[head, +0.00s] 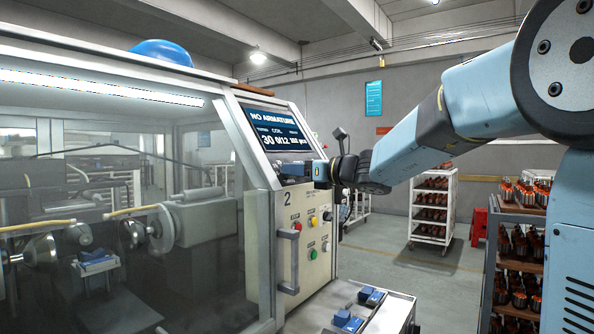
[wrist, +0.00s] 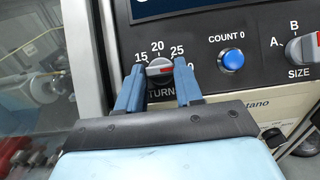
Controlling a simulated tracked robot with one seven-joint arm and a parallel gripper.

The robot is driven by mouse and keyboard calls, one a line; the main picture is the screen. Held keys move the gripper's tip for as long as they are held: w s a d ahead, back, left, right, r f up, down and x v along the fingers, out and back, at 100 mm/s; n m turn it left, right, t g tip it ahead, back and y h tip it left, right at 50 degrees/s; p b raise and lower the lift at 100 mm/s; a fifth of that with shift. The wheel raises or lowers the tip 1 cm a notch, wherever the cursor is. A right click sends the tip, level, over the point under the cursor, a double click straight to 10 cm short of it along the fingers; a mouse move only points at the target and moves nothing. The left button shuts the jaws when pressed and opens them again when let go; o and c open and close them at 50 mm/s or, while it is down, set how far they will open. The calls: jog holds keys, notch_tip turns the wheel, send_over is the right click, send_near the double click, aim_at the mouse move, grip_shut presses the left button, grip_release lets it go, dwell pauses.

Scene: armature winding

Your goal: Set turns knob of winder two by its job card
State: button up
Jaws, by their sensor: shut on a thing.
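Winder two (head: 288,198) stands at the left in the head view, marked "2". Its tilted screen (head: 277,130) reads "NO ARMATURE" and, below, "30 M12" with a smaller figure I cannot read surely. My gripper (head: 308,172) is at the panel under the screen. In the wrist view my gripper (wrist: 160,82) has its blue fingers either side of the grey turns knob (wrist: 157,67), shut on it. The knob's red mark is on its right side, toward a number ending in 0 that the right finger partly hides. Labels 15, 20 and 25 show above.
Right of the knob are a blue COUNT 0 button (wrist: 231,61) and the SIZE knob (wrist: 304,48). Lower on the winder are coloured buttons (head: 312,254) and a door handle (head: 289,262). A tray with blue parts (head: 358,312) stands in front; racks (head: 433,208) stand behind.

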jog(key=shift+c, duration=0.7)
jog(key=shift+d+n, duration=0.1)
jog(key=shift+n, duration=0.3)
jog(key=shift+w+r+n+g+h, duration=0.2)
jog(key=shift+n+g, duration=1.7)
jog(key=shift+n, duration=1.55)
jog(key=shift+w+r+n+g+h, duration=0.1)
jog(key=shift+w+n+g+h, duration=0.25)
jog(key=shift+n+g, duration=2.3)
jog(key=shift+w+r+n+g+h, duration=0.2)
jog(key=shift+n+g, duration=0.95)
jog(key=shift+n, duration=3.05)
jog(key=shift+f, duration=0.15)
jog(key=o, duration=1)
jog(key=shift+o, duration=0.2)
